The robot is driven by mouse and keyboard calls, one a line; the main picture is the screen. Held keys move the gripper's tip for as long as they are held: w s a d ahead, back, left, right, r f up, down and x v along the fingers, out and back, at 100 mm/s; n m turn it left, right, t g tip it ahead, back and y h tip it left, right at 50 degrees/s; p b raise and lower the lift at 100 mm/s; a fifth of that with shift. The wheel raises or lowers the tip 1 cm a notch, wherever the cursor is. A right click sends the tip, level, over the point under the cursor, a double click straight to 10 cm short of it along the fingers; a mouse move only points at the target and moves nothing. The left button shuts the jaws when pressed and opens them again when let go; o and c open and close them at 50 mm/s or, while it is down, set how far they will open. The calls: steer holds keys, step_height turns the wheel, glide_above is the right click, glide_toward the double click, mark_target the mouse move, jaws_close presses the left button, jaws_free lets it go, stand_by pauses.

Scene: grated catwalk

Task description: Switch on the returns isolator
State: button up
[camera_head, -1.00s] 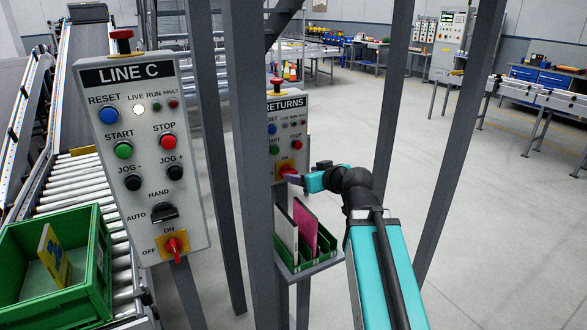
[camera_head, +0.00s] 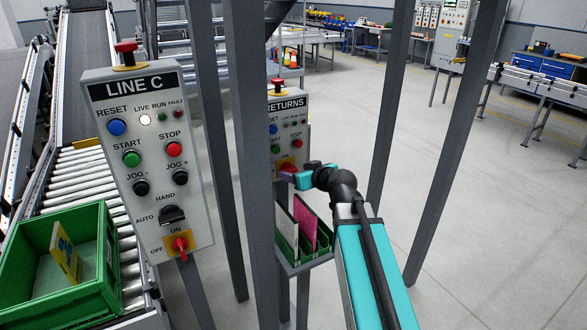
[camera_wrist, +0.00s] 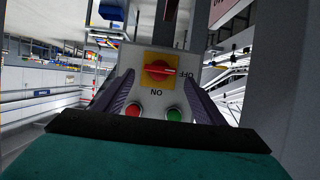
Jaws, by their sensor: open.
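The returns panel (camera_head: 275,150) is a grey box on a post, partly behind a dark upright. Its isolator (camera_head: 288,168) is a red rotary handle on a yellow plate near the panel's bottom. In the upside-down wrist view, the isolator handle (camera_wrist: 158,71) lies horizontal, in line with the OFF mark, with ON at right angles to it. My gripper (camera_head: 286,177) is just in front of the isolator, its far side hidden. In the wrist view my gripper (camera_wrist: 160,80) is open, one purple finger on each side of the handle, with nothing between them visibly touched.
The LINE C panel (camera_head: 145,150) stands nearer left, with its own red-and-yellow isolator (camera_head: 181,244) and a lit LIVE lamp. A green rack (camera_head: 290,245) with upright folders sits under the returns panel. Dark uprights (camera_head: 250,150) stand close to my arm. A green crate (camera_head: 105,255) is left.

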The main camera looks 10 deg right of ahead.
mark_target(293, 172)
steer(key=shift+p+x, duration=0.3)
steer(key=shift+x, duration=1.1)
steer(key=c, duration=1.1)
